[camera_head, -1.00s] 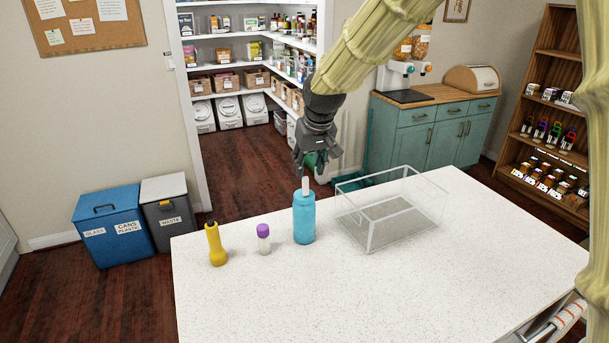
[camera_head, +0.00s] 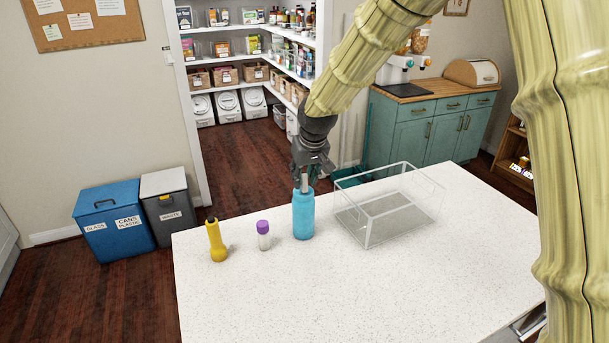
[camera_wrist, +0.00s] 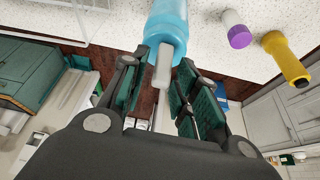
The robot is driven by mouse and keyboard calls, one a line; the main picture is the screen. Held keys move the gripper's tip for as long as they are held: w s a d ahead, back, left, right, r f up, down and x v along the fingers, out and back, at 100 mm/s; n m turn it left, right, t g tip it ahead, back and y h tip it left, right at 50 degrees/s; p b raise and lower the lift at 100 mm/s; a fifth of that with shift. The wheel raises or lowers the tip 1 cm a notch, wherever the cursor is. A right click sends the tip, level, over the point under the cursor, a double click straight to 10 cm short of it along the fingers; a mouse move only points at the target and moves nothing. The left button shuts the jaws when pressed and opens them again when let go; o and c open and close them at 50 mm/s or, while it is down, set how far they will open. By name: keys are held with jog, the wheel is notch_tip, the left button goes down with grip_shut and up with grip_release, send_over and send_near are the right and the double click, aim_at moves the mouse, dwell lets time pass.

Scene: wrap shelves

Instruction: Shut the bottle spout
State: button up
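A blue bottle (camera_head: 303,216) stands upright on the white speckled counter. Its pale grey spout (camera_head: 305,183) sticks up from the top. The bottle (camera_wrist: 168,22) and the spout (camera_wrist: 162,68) also show in the wrist view. My gripper (camera_head: 304,180) is right above the bottle, pointing down. In the wrist view my gripper (camera_wrist: 158,85) is open, with its green-padded fingers on either side of the spout. A gap shows between the spout and the fingers. Whether a finger touches the bottle's top is hard to tell.
A purple-capped container (camera_head: 263,236) and a yellow flashlight-like object (camera_head: 216,241) stand left of the bottle. A clear, open-framed box (camera_head: 369,232) stands close on the right. The counter's front (camera_head: 350,290) is clear.

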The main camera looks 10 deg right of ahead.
grip_shut()
jog(key=shift+r+p, duration=0.15)
jog(key=shift+p, duration=0.3)
jog(key=g+p, duration=0.1)
jog(key=p, duration=0.1)
jog(key=shift+w+r+p, duration=0.1)
jog(key=shift+w+p, duration=0.25)
jog(key=shift+p, duration=0.05)
jog(key=g+p, duration=0.1)
jog(key=w+g+p, duration=0.1)
jog(key=p, duration=0.1)
jog(key=shift+a, duration=0.1)
jog(key=g+p, duration=0.1)
jog(key=w+f+g+p, duration=0.1)
jog(key=g+p, duration=0.1)
jog(key=shift+f+h, duration=0.1)
jog(key=shift+h, duration=0.3)
jog(key=shift+w+a+f+g+p, duration=0.1)
jog(key=shift+f+g+p, duration=0.15)
jog(key=shift+g, duration=0.25)
jog(key=shift+w+f+g+p, duration=0.15)
jog(key=shift+g+p, duration=0.2)
jog(key=shift+g, duration=0.15)
jog(key=shift+w+a+f+g+p, duration=0.1)
jog(key=shift+f+g+p, duration=0.15)
jog(key=shift+g, duration=0.25)
jog(key=shift+d, duration=0.1)
